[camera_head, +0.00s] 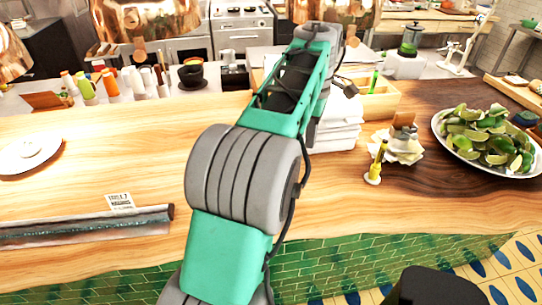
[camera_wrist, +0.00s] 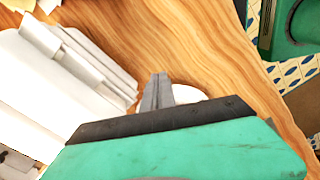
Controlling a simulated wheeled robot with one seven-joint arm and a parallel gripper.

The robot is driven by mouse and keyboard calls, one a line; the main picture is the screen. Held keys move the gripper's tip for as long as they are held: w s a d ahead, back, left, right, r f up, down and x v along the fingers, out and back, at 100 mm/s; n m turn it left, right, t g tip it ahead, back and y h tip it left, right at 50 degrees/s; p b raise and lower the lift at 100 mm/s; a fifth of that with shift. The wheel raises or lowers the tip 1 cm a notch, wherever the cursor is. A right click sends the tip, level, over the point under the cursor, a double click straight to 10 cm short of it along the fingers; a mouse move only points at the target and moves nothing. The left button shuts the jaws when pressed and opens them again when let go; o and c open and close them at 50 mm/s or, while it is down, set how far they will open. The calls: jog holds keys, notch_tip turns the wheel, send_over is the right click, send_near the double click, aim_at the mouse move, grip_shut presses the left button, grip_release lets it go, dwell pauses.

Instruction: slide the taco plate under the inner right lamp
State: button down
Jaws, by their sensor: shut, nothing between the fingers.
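No plate with clear tacos shows. Copper lamps hang along the top edge, one left of centre (camera_head: 145,18) and one right of centre (camera_head: 335,10), partly behind my arm. My gripper (camera_wrist: 156,90) is shut and empty in the wrist view, above the counter beside stacked white cloths (camera_wrist: 75,65). A round white thing (camera_wrist: 190,93) shows partly behind the fingers; I cannot tell what it is. My gripper is hidden in the head view.
A silver platter of limes (camera_head: 441,135) stands at the right. White cloths (camera_head: 335,135) are stacked beside my arm. A long wrapped roll (camera_head: 85,226) lies front left. The middle-left counter is clear.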

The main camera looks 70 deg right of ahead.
notch_tip(320, 180, down, 9)
jog(key=shift+w+f+p, duration=0.1)
jog(key=shift+w+p, duration=0.05)
jog(key=shift+p, duration=0.4)
jog(key=w, duration=0.2)
jog(key=w+p, duration=0.1)
jog(key=shift+w+f, duration=0.2)
jog(key=shift+f, duration=0.1)
jog(key=shift+w, duration=0.3)
